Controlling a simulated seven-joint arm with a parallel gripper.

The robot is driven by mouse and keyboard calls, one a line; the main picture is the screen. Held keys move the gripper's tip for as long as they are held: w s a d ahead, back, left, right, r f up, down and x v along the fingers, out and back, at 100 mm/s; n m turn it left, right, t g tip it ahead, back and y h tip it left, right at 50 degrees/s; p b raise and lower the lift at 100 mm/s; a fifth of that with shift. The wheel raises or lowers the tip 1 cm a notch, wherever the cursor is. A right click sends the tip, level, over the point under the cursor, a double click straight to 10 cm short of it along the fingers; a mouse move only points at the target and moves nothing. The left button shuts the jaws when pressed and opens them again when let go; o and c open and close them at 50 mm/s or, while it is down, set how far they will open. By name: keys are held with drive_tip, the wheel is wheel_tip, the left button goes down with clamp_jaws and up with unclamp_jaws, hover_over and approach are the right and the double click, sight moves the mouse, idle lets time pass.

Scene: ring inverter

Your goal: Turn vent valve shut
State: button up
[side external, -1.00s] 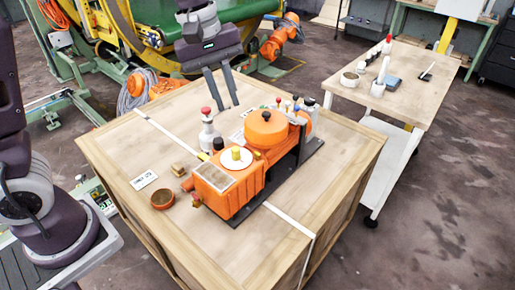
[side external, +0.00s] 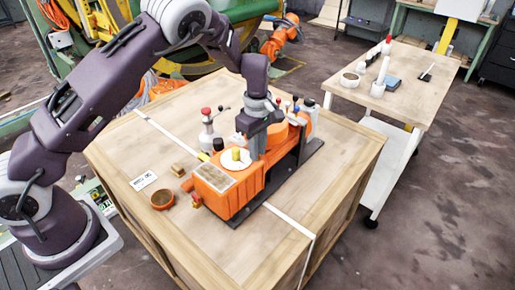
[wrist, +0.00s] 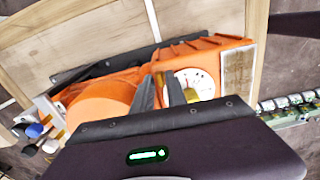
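The orange machine (side external: 228,198) stands on a dark base plate on the wooden crate. On its top, a yellow knob (side external: 236,154) sits at the centre of a white dial (side external: 234,166). No label shows which part is the vent valve; this knob may be it. A small valve-like fitting (side external: 196,200) is at the machine's front left. My gripper (wrist: 163,82) is open in the wrist view, with its fingers beside the dial (wrist: 202,82); the right finger partly covers the yellow knob (wrist: 191,95).
A red-topped white bottle (side external: 206,128) stands behind the machine. A brown bowl (side external: 162,199), a small wooden block (side external: 178,170) and a white label card (side external: 143,180) lie on the crate's left part. Several coloured caps or knobs (wrist: 35,130) stand at the machine's far end.

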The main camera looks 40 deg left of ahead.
drive_tip(key=shift+c, duration=0.5)
clamp_jaws()
drive_tip(key=shift+m, duration=0.4)
drive_tip(key=m, duration=0.3)
drive_tip(key=shift+r, duration=0.1)
drive_tip(key=m, duration=0.9)
drive_tip(key=shift+m, duration=2.3)
